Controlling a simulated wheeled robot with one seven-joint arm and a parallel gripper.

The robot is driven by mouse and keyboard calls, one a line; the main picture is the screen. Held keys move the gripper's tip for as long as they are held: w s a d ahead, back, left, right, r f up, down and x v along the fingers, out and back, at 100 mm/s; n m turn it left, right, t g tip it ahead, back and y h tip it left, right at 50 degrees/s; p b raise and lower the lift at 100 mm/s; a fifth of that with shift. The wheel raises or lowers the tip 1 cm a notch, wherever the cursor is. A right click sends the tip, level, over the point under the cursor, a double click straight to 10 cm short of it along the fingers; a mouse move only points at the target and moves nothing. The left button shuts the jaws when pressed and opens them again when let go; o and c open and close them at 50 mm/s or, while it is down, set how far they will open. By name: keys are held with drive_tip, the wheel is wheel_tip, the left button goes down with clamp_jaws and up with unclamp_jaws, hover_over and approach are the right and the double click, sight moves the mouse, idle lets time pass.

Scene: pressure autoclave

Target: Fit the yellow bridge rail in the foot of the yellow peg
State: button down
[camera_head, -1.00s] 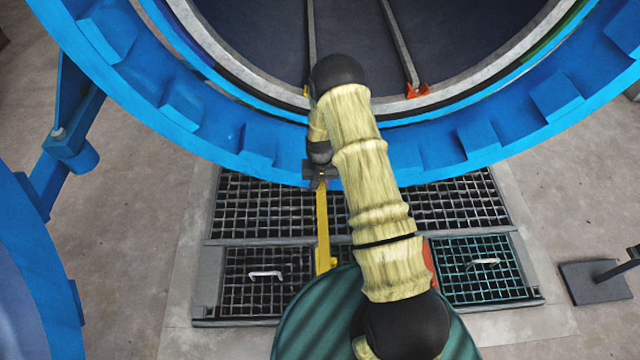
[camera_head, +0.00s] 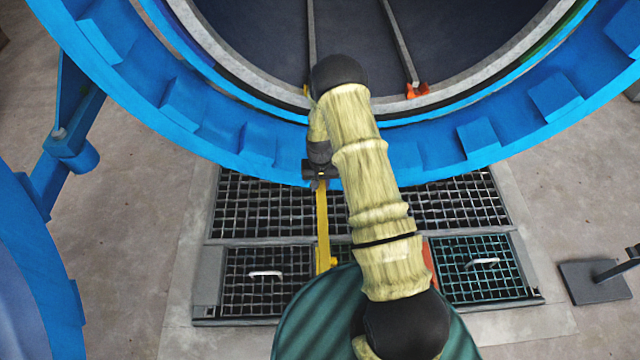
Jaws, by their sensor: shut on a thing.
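The yellow bridge rail (camera_head: 322,225) is a long narrow bar running from below the blue autoclave rim toward my body, over the floor grating. My gripper (camera_head: 320,182) is shut on the rail near its far end, just below the rim. The rail's near end, with a small yellow block (camera_head: 327,264), lies beside my green base. A small yellow piece (camera_head: 306,90), perhaps the yellow peg, shows at the vessel mouth by the left inner rail, mostly hidden behind my arm. Whether the rail touches it cannot be seen.
Two inner rails run into the vessel; an orange peg (camera_head: 417,90) stands at the right one. An orange bar (camera_head: 428,262) shows right of my arm. A dark stand (camera_head: 597,283) is at right.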

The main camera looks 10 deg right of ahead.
drive_tip(key=shift+f+b, duration=0.65)
drive_tip(key=shift+f, duration=0.55)
idle(1.1)
drive_tip(key=shift+r, duration=0.2)
idle(0.3)
drive_tip(key=shift+r+p, duration=1.05)
drive_tip(key=shift+r, duration=0.2)
drive_tip(key=shift+f, duration=0.2)
idle(2.3)
